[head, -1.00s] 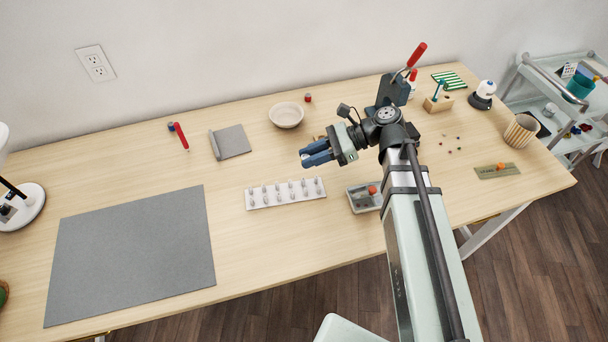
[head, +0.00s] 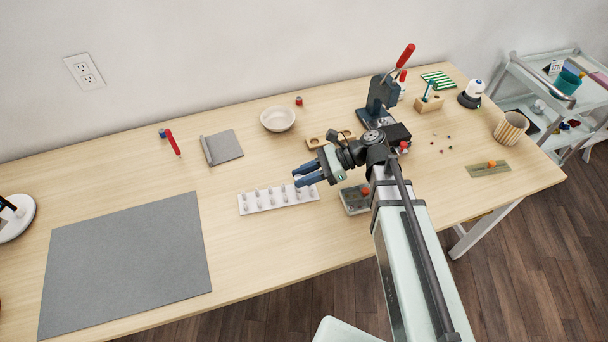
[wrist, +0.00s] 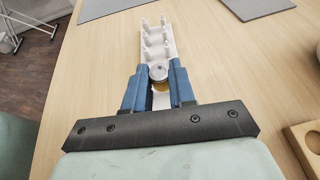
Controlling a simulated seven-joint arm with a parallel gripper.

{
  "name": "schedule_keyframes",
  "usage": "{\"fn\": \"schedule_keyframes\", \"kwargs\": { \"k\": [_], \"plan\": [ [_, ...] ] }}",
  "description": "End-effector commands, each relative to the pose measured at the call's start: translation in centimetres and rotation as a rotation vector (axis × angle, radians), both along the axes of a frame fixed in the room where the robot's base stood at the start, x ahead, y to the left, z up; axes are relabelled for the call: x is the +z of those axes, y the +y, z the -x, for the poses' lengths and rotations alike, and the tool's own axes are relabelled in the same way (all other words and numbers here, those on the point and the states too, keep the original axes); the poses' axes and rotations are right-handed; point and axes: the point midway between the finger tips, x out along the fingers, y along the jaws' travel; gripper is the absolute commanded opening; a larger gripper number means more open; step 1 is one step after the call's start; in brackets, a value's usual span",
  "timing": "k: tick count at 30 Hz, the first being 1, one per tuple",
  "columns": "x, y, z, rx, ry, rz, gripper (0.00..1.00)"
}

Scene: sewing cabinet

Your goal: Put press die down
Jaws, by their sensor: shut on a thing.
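My gripper (wrist: 158,83) has blue fingers and is shut on the press die (wrist: 159,73), a small cylinder with a silver top and a brass-coloured lower part. In the wrist view the die sits between the fingertips, in front of the near end of the white peg rack (wrist: 155,50). I cannot tell whether the die touches the rack. In the head view my gripper (head: 305,175) is just above the right end of the rack (head: 246,207), and the die is too small to make out there.
A grey tray (head: 355,209) with small parts stands right of the rack. The hand press (head: 383,92) and a wooden block with holes (head: 314,142) stand behind my arm. A bowl (head: 278,119) is farther back. A grey mat (head: 125,265) covers the left; the table in front of the rack is clear.

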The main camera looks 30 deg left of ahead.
Motion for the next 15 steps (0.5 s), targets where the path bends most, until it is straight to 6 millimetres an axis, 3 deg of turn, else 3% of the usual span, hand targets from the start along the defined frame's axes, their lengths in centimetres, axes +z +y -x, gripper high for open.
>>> {"fn": "schedule_keyframes", "kwargs": {
  "k": [12, 13, 15],
  "plan": [
    [-0.64, -0.01, 0.00, 0.001, 0.001, 0.001, 0.00],
    [-0.60, 0.00, 0.01, 0.000, 0.001, 0.001, 0.27],
    [-0.58, -0.01, 0.01, 0.000, 0.001, 0.001, 0.34]
  ]
}}
